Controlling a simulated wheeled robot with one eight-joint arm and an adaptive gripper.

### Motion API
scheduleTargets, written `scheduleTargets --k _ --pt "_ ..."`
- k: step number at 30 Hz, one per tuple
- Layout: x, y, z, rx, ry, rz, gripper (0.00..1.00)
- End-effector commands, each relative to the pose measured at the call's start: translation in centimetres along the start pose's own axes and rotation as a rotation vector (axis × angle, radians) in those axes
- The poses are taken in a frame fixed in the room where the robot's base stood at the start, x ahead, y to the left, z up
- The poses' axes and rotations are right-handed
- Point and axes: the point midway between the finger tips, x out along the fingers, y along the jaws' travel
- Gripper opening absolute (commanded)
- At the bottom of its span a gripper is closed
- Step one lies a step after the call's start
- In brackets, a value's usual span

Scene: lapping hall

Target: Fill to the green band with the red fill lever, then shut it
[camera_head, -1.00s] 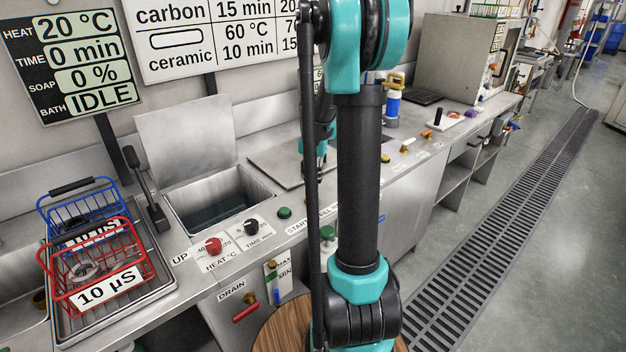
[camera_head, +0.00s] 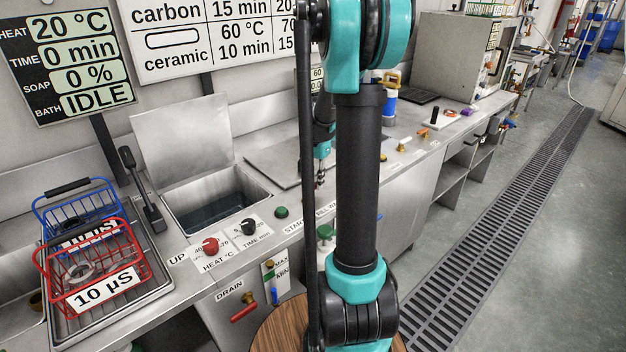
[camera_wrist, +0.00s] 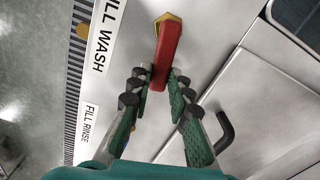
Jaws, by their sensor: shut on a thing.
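The red fill lever (camera_wrist: 166,55) has a brass end and stands beside the FILL WASH label in the wrist view. My gripper (camera_wrist: 160,85) is shut on the lever's near part, one finger on each side. In the head view my gripper (camera_head: 320,180) shows only in part beside my arm, over the bench, and the lever there is hidden. The open bath tank (camera_head: 262,190) holds dark water (camera_head: 215,212). The level gauge (camera_head: 269,272) on the bench front has MAX and MIN labels, a green band and a blue part; its exact reading is too small to tell.
A red drain handle (camera_head: 244,312) is on the bench front. The red heat knob (camera_head: 210,245) and black time knob (camera_head: 249,227) sit on the front ledge. Red (camera_head: 40,262) and blue (camera_head: 38,212) baskets stand left. A black bent handle (camera_wrist: 224,128) is right of my gripper.

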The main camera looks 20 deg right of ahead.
Motion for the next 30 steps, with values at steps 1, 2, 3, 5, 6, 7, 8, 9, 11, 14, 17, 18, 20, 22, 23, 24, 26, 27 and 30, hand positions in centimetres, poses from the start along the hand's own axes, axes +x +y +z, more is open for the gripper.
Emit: scheduleTargets --k 1,2,3,5,6,7,8,9,11,14,17,18,20,22,23,24,26,27,30 --pt "-0.02 0.16 -0.01 0.031 0.000 -0.001 0.00" --pt "-0.02 0.25 -0.01 0.049 0.000 -0.001 0.00" --pt "-0.02 0.36 0.00 0.072 0.000 -0.001 0.00" --pt "-0.02 0.52 0.02 0.105 0.000 -0.001 0.00" --pt "-0.02 0.62 0.03 0.125 0.000 -0.001 0.00" --pt "-0.02 0.68 0.04 0.137 0.000 -0.001 0.00" --pt "-0.02 0.75 0.05 0.150 0.000 -0.001 0.00" --pt "-0.02 0.82 0.06 0.164 0.000 -0.001 0.00" --pt "-0.02 0.90 0.08 0.182 0.000 -0.001 0.00" --pt "-0.02 1.00 0.09 0.201 0.000 -0.001 0.00" --pt "-0.02 1.04 0.10 0.213 0.000 -0.001 0.00" --pt "-0.02 1.06 0.11 0.215 0.000 -0.001 0.00" --pt "-0.02 1.07 0.11 0.217 0.000 0.000 0.00" --pt "-0.02 1.08 0.11 0.218 0.000 0.000 0.00" --pt "-0.02 1.08 0.11 0.218 0.000 0.000 0.00" --pt "-0.02 1.08 0.11 0.217 0.000 0.000 0.00" --pt "-0.02 1.09 0.11 0.217 0.000 0.000 0.00" --pt "-0.01 1.09 0.11 0.217 0.000 0.000 0.00" --pt "-0.01 1.10 0.11 0.217 0.000 0.000 0.27"
